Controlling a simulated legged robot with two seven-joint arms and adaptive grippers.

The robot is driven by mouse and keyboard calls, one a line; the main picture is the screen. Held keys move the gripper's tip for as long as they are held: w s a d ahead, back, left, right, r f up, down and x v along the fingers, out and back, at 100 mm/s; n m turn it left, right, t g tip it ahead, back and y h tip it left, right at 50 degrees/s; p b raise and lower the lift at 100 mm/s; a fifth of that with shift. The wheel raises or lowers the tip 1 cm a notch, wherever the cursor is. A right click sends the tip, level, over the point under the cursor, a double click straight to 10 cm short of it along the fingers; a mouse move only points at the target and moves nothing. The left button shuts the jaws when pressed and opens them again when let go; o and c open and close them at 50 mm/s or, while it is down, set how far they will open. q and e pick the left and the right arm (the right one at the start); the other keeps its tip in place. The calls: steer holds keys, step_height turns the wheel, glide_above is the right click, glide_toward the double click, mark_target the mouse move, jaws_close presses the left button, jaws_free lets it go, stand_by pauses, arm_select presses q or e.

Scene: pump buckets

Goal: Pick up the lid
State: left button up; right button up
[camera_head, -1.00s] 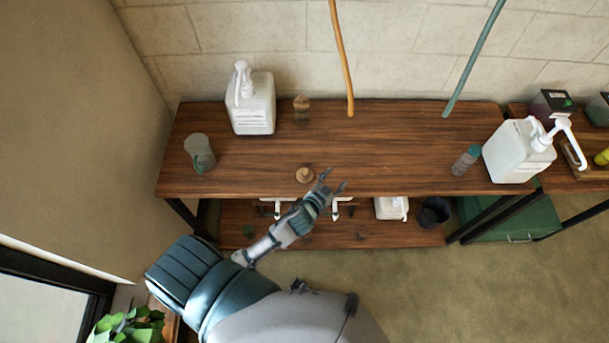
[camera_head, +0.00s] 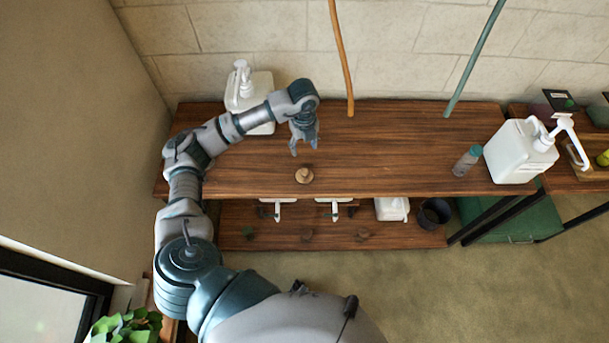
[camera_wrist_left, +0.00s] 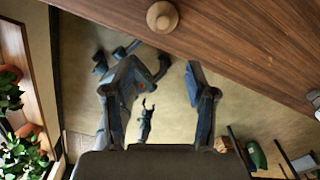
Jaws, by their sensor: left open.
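The lid, a small round wooden disc with a knob (camera_head: 304,175), lies on the upper wooden shelf near its front edge. In the left wrist view the lid (camera_wrist_left: 162,16) shows at the top, on the wood. My left gripper (camera_head: 305,150) hangs above the shelf, just behind the lid, with fingers pointing down. It is open and empty, apart from the lid. Its spread fingers also show in the left wrist view (camera_wrist_left: 152,82). A small dark gripper-like shape, perhaps my right gripper (camera_wrist_left: 147,120), shows far below; its state is unclear.
A white pump bottle (camera_head: 262,85) stands behind my left arm, partly hidden. Another white pump bottle (camera_head: 518,152) and a small grey-teal bottle (camera_head: 467,161) stand at the right. Orange (camera_head: 340,55) and green (camera_head: 475,58) hoses hang at the back. The shelf's middle is clear.

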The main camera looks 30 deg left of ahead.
arm_select(q)
glide_above(305, 170)
steer(key=s, duration=0.1)
step_height(305, 170, down, 11)
steer(key=shift+f, duration=0.2)
steer(key=shift+w+f+p, duration=0.2)
steer(key=shift+f, duration=1.2)
steer(key=shift+w+f+p, duration=0.15)
steer(key=shift+w+f, duration=0.05)
steer(key=shift+f, duration=1.15)
steer(key=c, duration=1.1)
